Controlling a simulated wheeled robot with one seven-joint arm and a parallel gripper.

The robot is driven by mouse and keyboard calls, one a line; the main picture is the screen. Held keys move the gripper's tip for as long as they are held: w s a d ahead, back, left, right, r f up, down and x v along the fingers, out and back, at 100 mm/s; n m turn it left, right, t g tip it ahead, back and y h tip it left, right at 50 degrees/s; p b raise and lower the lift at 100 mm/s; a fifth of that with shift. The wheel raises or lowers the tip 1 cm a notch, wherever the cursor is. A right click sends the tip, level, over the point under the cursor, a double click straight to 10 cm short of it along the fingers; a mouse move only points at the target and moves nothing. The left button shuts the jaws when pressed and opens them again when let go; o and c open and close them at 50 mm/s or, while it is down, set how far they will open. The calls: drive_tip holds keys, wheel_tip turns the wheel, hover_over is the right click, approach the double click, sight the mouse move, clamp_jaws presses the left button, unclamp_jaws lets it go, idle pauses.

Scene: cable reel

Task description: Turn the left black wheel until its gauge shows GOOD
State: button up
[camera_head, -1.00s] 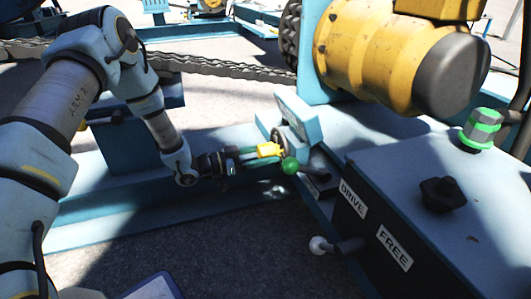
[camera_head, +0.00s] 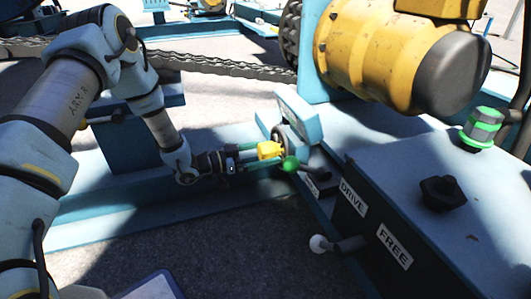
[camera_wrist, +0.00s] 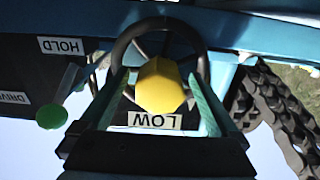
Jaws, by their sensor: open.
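The black wheel (camera_wrist: 203,62) is a spoked ring, face-on in the wrist view. A yellow faceted knob (camera_wrist: 168,92) appears in front of its middle. My gripper (camera_wrist: 159,76) is open, with one green finger on each side of the knob and the fingertips overlapping the wheel in the picture. I cannot tell whether the fingers touch it. A white label (camera_wrist: 155,120) below the knob reads LOW, upside down. In the head view my gripper (camera_head: 267,156) reaches right toward the wheel (camera_head: 281,135), which is mostly hidden behind a blue panel (camera_head: 298,117).
A green-knobbed lever (camera_head: 290,163) is close to my fingers; its green knob (camera_wrist: 51,116) is left in the wrist view. A chain (camera_wrist: 282,115) hangs right of the wheel. A yellow motor (camera_head: 375,50) is above.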

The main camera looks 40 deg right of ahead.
drive_tip(key=p+v, duration=0.3)
drive_tip(key=v, duration=0.7)
drive_tip(key=shift+w+a+p, duration=0.15)
drive_tip(key=shift+a+p, duration=0.15)
drive_tip(key=shift+a, duration=0.05)
idle(0.8)
